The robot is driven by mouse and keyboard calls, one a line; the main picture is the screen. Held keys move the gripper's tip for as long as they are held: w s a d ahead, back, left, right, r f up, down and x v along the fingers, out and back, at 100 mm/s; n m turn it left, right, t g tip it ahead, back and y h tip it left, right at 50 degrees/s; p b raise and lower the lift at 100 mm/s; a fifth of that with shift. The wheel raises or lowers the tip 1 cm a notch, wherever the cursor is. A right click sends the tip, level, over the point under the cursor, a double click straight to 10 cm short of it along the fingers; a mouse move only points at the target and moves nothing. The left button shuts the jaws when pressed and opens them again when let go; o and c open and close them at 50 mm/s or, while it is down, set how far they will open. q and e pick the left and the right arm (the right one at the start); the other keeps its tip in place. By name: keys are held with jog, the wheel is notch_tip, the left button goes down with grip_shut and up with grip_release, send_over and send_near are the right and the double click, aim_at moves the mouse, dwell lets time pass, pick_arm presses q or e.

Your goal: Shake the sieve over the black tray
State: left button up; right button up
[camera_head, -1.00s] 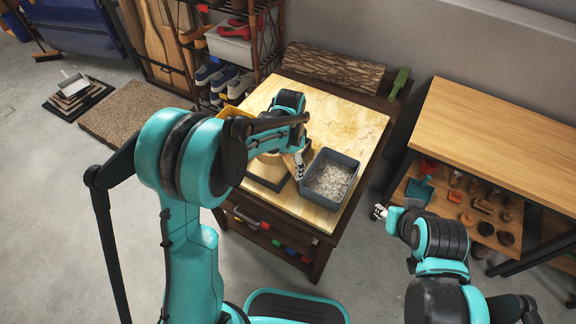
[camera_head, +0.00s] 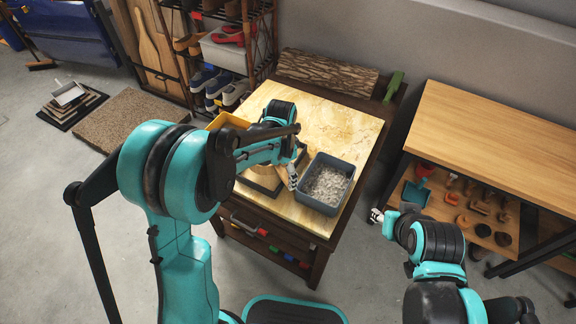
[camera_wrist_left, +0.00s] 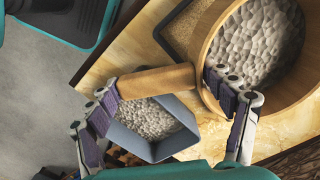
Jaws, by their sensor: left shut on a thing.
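A round wooden sieve (camera_wrist_left: 206,93) with whitish pebbles in it shows in the left wrist view, where its wooden handle (camera_wrist_left: 155,82) lies between the fingers of my left gripper (camera_wrist_left: 162,84). In the head view my left gripper (camera_head: 291,178) and arm hide most of the sieve. The black tray (camera_head: 257,186) sits on the table under the sieve. In the left wrist view a corner of sandy, brown-grained tray (camera_wrist_left: 172,30) shows beside the sieve. My right gripper (camera_head: 377,216) is off to the right, away from the table; its finger opening is too small to judge.
A grey-blue bin of pebbles (camera_head: 348,165) stands right of the tray on the light tabletop (camera_head: 330,120). A yellow bin (camera_head: 226,121) is at the table's left. A log (camera_head: 325,72) lies behind. A wooden workbench (camera_head: 500,140) stands at right.

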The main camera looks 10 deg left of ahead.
pick_arm(q)
jog(key=w+d, duration=0.2)
jog(key=w, duration=0.3)
jog(key=shift+w, duration=0.4)
jog(key=shift+s, duration=0.1)
jog(key=s, duration=0.2)
jog(key=s+a, duration=0.2)
jog(key=s, duration=0.1)
jog(key=shift+s, duration=0.3)
jog(key=shift+r, duration=0.1)
dwell(0.8)
